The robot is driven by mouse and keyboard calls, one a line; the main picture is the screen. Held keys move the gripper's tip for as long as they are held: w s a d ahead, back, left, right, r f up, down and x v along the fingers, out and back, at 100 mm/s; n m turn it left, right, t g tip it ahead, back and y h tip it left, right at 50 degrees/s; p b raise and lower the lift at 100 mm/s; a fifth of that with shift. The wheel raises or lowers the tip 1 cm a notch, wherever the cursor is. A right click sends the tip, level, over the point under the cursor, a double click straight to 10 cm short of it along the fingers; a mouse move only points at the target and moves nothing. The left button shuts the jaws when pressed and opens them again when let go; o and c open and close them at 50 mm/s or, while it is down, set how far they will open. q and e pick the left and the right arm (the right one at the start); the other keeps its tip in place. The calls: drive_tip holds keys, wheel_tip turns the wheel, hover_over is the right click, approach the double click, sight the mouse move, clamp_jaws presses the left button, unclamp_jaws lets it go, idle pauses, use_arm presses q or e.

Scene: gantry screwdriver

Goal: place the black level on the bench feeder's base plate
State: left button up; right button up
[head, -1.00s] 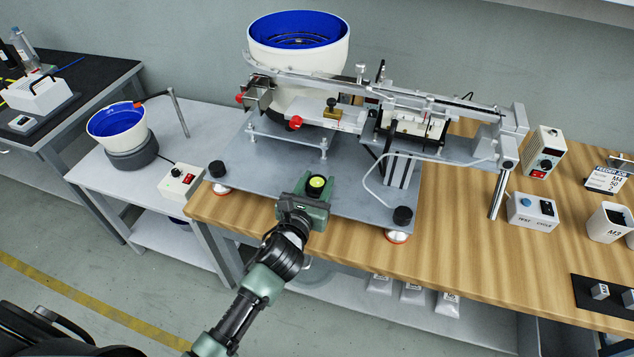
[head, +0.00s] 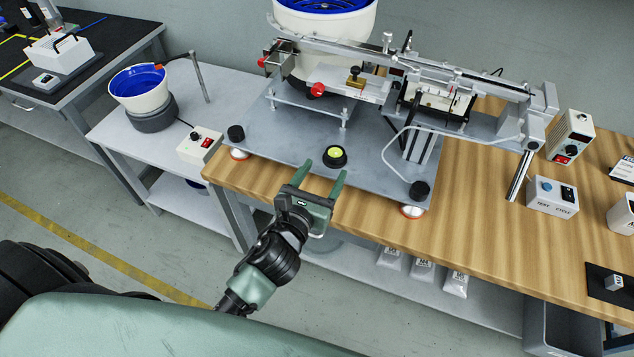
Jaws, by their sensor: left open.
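The black level (head: 335,156), a small round piece with a yellow-green vial on top, sits on the front part of the bench feeder's grey base plate (head: 285,150). It looks flat on the plate and stands clear of the plate's black corner knobs. My left gripper (head: 320,172) is open, with its two green fingers pointing at the plate just in front of the level. The fingers are apart from the level, and nothing is between them. My right gripper is not in view.
The feeder's blue-lined bowl (head: 325,22) and rail (head: 440,70) stand over the back of the plate. A control box (head: 552,196) is on the wooden bench (head: 470,240) to the right. A smaller bowl feeder (head: 140,92) stands on the left table. The bench's front strip is clear.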

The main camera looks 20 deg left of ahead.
use_arm(q)
drive_tip(key=s, duration=0.3)
drive_tip(key=shift+s+r, duration=0.3)
drive_tip(key=shift+s, duration=0.1)
